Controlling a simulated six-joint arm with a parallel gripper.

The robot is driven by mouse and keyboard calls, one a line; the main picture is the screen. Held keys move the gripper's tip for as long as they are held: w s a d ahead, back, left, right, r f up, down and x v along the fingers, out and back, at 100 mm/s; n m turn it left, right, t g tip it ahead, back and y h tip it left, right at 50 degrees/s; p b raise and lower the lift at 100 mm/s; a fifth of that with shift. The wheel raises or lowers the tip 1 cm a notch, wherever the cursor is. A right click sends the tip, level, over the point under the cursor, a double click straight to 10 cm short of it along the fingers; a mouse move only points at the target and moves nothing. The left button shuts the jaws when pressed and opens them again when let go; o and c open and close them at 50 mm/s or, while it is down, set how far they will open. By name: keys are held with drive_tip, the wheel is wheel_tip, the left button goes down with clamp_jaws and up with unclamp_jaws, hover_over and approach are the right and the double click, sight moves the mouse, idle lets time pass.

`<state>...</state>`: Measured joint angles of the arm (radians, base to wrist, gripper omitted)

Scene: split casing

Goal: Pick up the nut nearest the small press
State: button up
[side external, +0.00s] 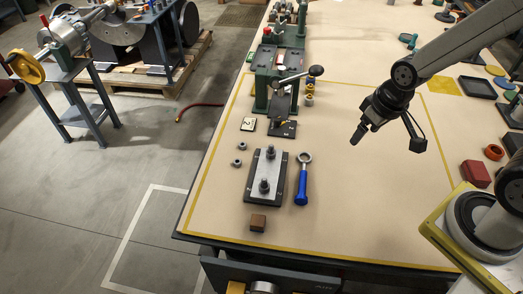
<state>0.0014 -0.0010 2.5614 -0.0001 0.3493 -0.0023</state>
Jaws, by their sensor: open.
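Two small grey nuts lie on the tan table left of the metal casing block. The farther nut (242,146) is closer to the small green press (264,85); the nearer nut (236,161) lies just in front of it. Both are apart from the casing block (267,176), which sits on a dark base with two upright dark studs. My gripper (357,137) hangs above the table, well to the right of the nuts, pointing down and left. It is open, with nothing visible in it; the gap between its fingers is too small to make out.
A blue-handled ring wrench (302,183) lies right of the casing. A brown block (258,222) lies in front. A numbered pale card (249,124) and a dark plate (283,130) lie between nuts and press. The table between wrench and gripper is clear.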

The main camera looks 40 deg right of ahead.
idle(0.4)
drive_tip(key=shift+c, duration=0.7)
drive_tip(key=w+a+f+n+y, duration=0.1)
drive_tip(key=w+a+f+n, duration=0.2)
drive_tip(key=w, duration=0.6)
drive_tip(key=w+a+f+n+g+y, duration=0.1)
drive_tip(key=w+a+f+n, duration=0.3)
drive_tip(key=w, duration=0.6)
drive_tip(key=w+a+f+n+y, duration=0.2)
drive_tip(key=w+a+f+n, duration=0.1)
drive_tip(key=w+f+n, duration=0.3)
drive_tip(key=shift+w+a+f+n, duration=0.15)
drive_tip(key=shift+w+n, duration=0.35)
drive_tip(key=shift+w, duration=0.5)
drive_tip(key=shift+w+a+n, duration=0.25)
drive_tip(key=shift+w+n, duration=0.25)
drive_tip(key=shift+w, duration=0.5)
